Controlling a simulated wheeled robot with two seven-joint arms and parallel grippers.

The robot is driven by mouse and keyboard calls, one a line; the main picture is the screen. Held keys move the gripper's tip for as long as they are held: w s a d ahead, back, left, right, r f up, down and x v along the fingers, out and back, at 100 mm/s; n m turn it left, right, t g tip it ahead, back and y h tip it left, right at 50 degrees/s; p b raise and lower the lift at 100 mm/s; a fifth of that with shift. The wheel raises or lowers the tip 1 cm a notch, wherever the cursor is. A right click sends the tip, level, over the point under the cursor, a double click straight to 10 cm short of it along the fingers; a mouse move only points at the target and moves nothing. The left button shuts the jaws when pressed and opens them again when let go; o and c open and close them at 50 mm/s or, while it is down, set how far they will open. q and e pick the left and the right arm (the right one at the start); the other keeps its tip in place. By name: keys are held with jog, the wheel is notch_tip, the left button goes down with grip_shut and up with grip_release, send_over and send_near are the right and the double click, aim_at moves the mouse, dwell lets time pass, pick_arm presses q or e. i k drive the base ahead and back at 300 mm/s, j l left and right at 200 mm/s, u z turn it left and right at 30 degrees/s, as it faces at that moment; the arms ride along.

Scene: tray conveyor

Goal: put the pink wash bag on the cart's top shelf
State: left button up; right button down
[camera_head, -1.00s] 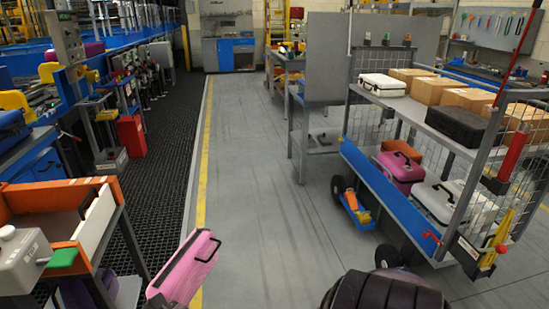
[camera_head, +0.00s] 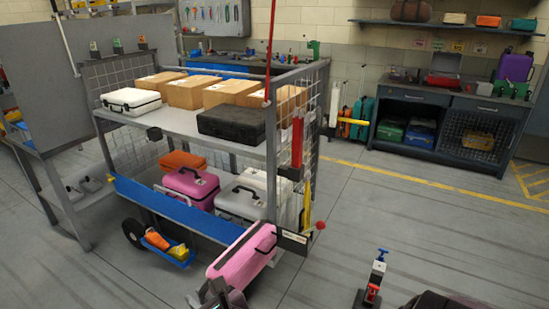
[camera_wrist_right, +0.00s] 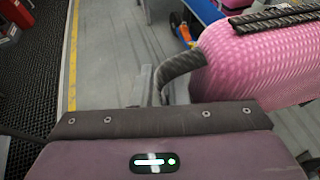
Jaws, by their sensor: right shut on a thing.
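The pink wash bag (camera_head: 240,262), a tilted pink bag with a dark handle, is held low in front of the cart in the head view. My right gripper (camera_head: 216,293) is shut on it at its lower end; the bag partly hides the jaws. In the right wrist view the bag (camera_wrist_right: 258,65) fills the upper right, with a dark curved strap beside it. The cart's top shelf (camera_head: 184,122) is behind and above the bag, and the two are apart. My left gripper is not in view.
The top shelf holds a white case (camera_head: 131,101), several cardboard boxes (camera_head: 232,92) and a black case (camera_head: 232,122); its front edge between the cases is bare. The lower deck holds another pink case (camera_head: 190,185) and a white case (camera_head: 245,198). A red post (camera_head: 297,145) stands at the cart's right end.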

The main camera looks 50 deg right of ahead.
aim_at(180, 120)
jog(key=i+j+z, duration=0.25)
jog(key=i, duration=0.35)
jog(key=i+j+z, duration=0.25)
jog(key=i, duration=0.4)
jog(key=i+j+z, duration=0.25)
jog(key=i+j, duration=0.2)
jog(key=i, duration=0.1)
